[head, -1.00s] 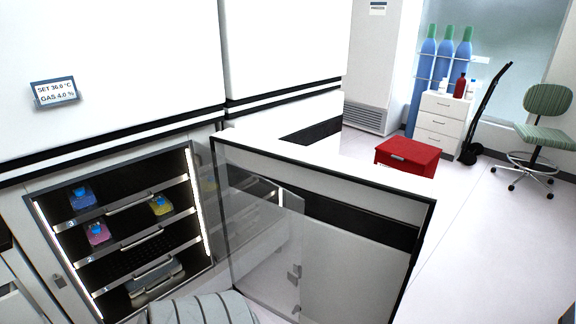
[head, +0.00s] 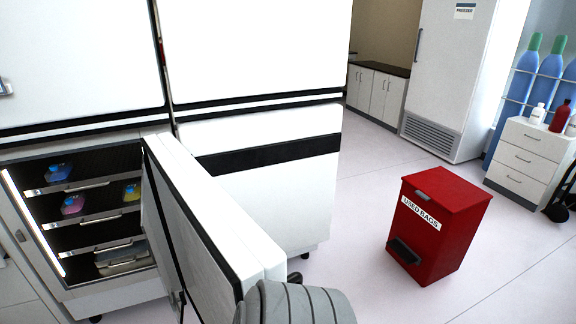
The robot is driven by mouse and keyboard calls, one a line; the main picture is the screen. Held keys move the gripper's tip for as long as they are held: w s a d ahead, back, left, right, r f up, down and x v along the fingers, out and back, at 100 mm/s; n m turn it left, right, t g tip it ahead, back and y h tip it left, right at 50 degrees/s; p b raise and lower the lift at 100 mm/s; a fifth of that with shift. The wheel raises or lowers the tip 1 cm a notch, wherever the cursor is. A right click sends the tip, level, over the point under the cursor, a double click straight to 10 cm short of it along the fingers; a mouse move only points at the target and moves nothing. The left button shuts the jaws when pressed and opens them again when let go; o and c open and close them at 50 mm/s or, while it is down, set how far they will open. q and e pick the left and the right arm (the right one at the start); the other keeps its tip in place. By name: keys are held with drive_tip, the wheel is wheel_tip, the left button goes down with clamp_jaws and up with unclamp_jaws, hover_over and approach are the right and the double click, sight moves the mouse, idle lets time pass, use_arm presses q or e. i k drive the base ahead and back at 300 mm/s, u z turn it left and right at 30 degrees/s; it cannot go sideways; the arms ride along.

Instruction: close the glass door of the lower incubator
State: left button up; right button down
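The lower incubator (head: 83,298) stands open at the left, with lit shelves inside. Its thick white outer door (head: 217,221) stands swung outward and is seen nearly edge-on from above. The glass door (head: 164,232) appears as a narrow, dark, steeply angled strip along the inner side of the outer door. Its clear pane is hard to make out, and how far it stands from the outer door cannot be told. A grey ribbed part of my arm shows at the bottom centre, in front of the outer door's near end. Neither gripper is in view.
Shelves (head: 95,218) hold blue, pink and yellow bags and a grey tray. A red used-bags bin (head: 437,224) stands on open floor at the right. A freezer (head: 455,75) and a white drawer unit (head: 526,160) are farther back. Floor between door and bin is clear.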

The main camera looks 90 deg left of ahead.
sight(154, 224)
drive_tip(key=i, duration=0.6)
drive_tip(key=u, duration=4.15)
drive_tip(key=i, duration=0.45)
drive_tip(key=k, duration=0.45)
drive_tip(key=z, duration=0.65)
